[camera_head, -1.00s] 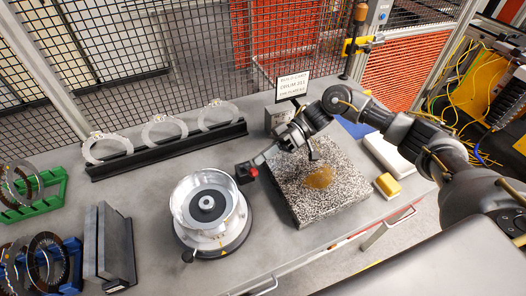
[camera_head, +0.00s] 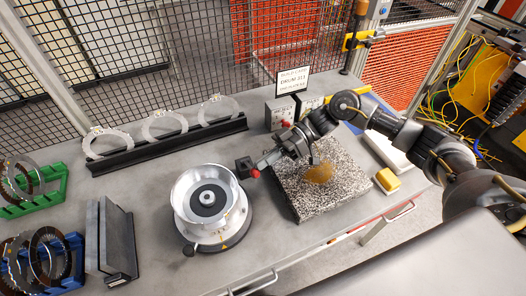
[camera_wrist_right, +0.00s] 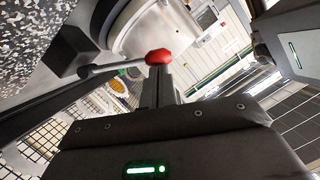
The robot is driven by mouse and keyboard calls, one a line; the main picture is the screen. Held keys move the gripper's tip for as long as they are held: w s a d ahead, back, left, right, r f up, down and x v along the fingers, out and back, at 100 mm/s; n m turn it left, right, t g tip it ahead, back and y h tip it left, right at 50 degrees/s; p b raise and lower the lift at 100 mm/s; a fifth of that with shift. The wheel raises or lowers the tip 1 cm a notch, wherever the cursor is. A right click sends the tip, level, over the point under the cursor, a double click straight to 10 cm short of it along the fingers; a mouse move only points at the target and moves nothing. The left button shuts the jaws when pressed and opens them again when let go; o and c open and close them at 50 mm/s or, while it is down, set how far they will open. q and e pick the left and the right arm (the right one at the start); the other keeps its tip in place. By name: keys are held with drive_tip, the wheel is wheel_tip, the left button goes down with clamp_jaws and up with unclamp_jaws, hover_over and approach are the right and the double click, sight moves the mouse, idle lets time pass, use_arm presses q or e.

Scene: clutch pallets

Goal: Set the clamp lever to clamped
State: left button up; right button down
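The clamp lever shows as a red knob (camera_head: 254,173) between the drum fixture and the speckled block. In the right wrist view the red knob (camera_wrist_right: 158,57) sits at the end of a thin metal rod that runs to the left. My right gripper (camera_head: 260,164) reaches in from the right, its tip at the knob. In the wrist view its fingers (camera_wrist_right: 160,82) look close together and end right at the knob; whether they grip it or only touch it is unclear. The drum fixture (camera_head: 247,222) holds a silver drum (camera_head: 181,212). My left gripper is out of view.
A speckled block (camera_head: 310,200) lies under my right wrist, with a yellow block (camera_head: 387,181) to its right. A black rack (camera_head: 165,148) holds rings at the back. Grey plates (camera_head: 118,240) and ring racks stand on the left. The table front is clear.

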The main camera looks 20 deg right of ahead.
drive_tip(key=w+a+r+b+v, duration=0.1)
drive_tip(key=b+v, duration=0.3)
drive_tip(key=v, duration=0.9)
drive_tip(key=shift+w+r, duration=0.3)
drive_tip(key=shift+r, duration=0.25)
